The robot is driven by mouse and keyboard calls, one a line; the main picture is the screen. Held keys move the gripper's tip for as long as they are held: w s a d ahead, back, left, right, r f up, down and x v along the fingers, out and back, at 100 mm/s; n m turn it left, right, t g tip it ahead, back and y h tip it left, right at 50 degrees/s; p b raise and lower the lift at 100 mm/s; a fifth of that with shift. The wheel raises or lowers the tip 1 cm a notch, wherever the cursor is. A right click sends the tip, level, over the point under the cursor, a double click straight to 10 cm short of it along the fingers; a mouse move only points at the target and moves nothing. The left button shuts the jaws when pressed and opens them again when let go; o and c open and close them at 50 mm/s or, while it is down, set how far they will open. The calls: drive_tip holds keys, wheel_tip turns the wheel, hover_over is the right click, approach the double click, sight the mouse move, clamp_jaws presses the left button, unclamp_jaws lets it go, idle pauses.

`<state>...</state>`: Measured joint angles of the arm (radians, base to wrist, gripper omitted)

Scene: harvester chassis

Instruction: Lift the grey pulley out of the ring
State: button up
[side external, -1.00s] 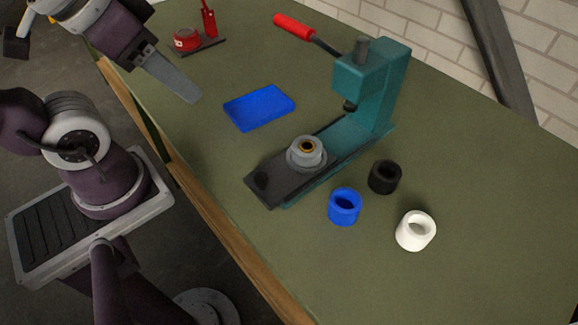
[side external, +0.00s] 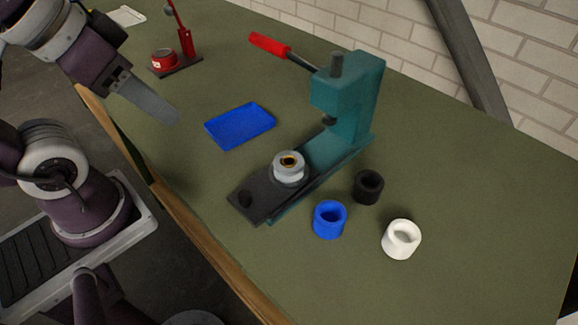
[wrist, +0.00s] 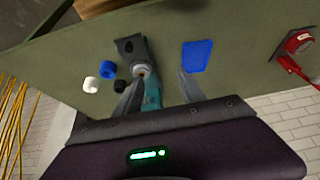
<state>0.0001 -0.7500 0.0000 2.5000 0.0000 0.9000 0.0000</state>
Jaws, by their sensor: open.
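The grey pulley (side external: 290,160), with a brass-coloured centre, sits upright in the light grey ring (side external: 288,178). The ring stands on the dark base plate of the teal press (side external: 345,105). How deep the pulley sits in the ring is hard to see. My gripper (side external: 172,118) is in the air to the left of the press and the blue tray, apart from the pulley. In the wrist view my gripper (wrist: 158,77) has its fingers spread with nothing between them. The pulley (wrist: 142,68) appears small beyond them, nearer the left finger.
A blue tray (side external: 240,125) lies left of the press. Blue (side external: 329,220), black (side external: 368,187) and white (side external: 401,239) hollow cylinders stand right of it. The press has a red-handled lever (side external: 268,45). A red device (side external: 165,60) stands at the back left. The front of the green table is clear.

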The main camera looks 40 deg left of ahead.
drive_tip(key=o, duration=0.3)
drive_tip(key=m+g, duration=0.6)
drive_tip(key=m, duration=1.2)
hover_over(289, 161)
drive_tip(key=shift+f, duration=7.15)
drive_tip(key=shift+f, duration=2.45)
drive_tip(key=shift+r, duration=0.1)
